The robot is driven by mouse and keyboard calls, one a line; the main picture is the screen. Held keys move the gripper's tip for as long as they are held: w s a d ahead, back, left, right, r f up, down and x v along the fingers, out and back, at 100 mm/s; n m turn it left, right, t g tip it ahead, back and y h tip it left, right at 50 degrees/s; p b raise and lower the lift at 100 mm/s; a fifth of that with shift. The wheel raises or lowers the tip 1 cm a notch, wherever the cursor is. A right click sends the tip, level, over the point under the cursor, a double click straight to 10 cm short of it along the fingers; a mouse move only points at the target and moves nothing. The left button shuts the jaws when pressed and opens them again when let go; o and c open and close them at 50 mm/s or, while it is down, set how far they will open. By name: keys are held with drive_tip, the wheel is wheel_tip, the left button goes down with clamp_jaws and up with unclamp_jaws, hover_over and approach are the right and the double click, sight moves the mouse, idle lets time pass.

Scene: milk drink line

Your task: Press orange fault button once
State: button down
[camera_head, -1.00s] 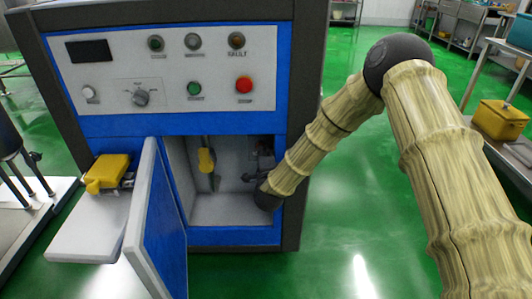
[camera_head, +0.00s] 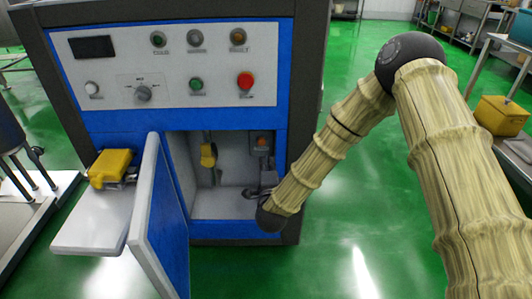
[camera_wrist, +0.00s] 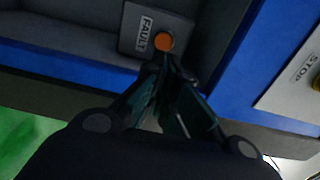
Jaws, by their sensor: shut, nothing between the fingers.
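The orange fault button (camera_wrist: 164,41) sits on a grey plate labelled FAULT (camera_wrist: 141,26) inside the open cabinet compartment. In the head view the orange button (camera_head: 263,142) shows on the compartment's back right, above my gripper. My gripper (camera_head: 262,192) is at the compartment's lower right opening. In the wrist view my gripper (camera_wrist: 168,66) has its fingertips together, close below the button in the picture. Whether the tips touch the button cannot be told. Nothing is seen between the fingers.
The blue cabinet door (camera_head: 160,215) stands open on the left. A yellow handle-like part (camera_head: 208,155) hangs inside. Above is a panel (camera_head: 170,65) with a red button (camera_head: 245,81) and several other controls. A yellow object (camera_head: 110,167) lies on a side shelf (camera_head: 92,222).

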drive_tip(key=s, duration=0.4)
drive_tip(key=shift+s+d, duration=0.1)
drive_tip(key=shift+s, duration=0.15)
idle(0.5)
